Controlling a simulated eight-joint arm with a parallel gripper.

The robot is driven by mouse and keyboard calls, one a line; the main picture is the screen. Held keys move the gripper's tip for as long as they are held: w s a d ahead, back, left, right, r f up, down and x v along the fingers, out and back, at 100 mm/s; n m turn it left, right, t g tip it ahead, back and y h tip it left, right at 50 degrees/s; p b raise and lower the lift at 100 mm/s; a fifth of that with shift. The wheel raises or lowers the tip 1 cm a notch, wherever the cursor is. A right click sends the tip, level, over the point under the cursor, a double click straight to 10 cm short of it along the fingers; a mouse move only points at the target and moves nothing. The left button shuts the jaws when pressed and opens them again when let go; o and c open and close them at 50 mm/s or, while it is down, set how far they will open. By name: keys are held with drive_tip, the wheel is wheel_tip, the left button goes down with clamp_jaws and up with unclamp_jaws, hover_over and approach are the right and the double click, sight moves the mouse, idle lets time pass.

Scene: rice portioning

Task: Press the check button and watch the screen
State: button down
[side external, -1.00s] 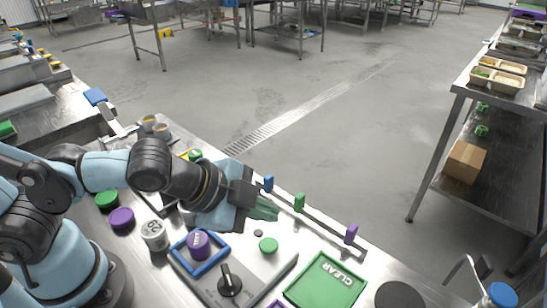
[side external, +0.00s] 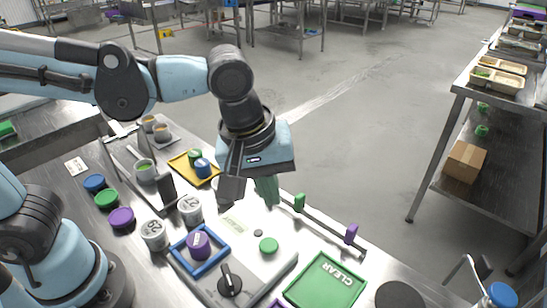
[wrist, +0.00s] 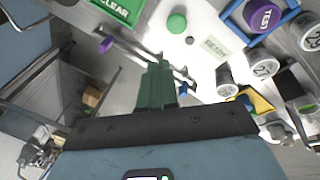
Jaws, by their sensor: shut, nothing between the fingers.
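The green round button (side external: 269,245) sits on the grey panel, and it also shows in the wrist view (wrist: 177,22). A pale screen (side external: 234,224) lies on the panel left of the button; in the wrist view the screen (wrist: 217,47) reads READY. My gripper (side external: 270,202) points down with its green fingers together and empty, behind the panel and apart from the button. The fingers (wrist: 159,64) also show shut in the wrist view. A purple TEST-marked puck (side external: 198,245) sits in a blue square frame (side external: 183,265) on the panel.
A black knob (side external: 229,281) is on the panel's front. A green CLEAR tray (side external: 326,280) lies to the right. A rail with green (side external: 299,202) and purple (side external: 351,233) tabs runs behind. White weights, coloured lids and a yellow tray (side external: 179,164) fill the left side.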

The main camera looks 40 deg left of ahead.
sight(268, 244)
drive_tip(key=r+n+g, duration=0.1)
drive_tip(key=n, duration=0.2)
drive_tip(key=r+n, duration=0.1)
drive_tip(key=n, duration=0.2)
drive_tip(key=r+n+g, duration=0.1)
drive_tip(key=n, duration=0.2)
drive_tip(key=shift+s+a+r+g+y, duration=0.1)
drive_tip(key=shift+s+r+g+y, duration=0.05)
drive_tip(key=shift+s+g+y, duration=0.2)
wheel_tip(268, 244, down, 14)
drive_tip(key=shift+f, duration=0.1)
idle(0.5)
drive_tip(key=shift+w+f, duration=0.15)
drive_tip(key=shift+f, duration=0.8)
wheel_tip(268, 244, up, 14)
idle(0.6)
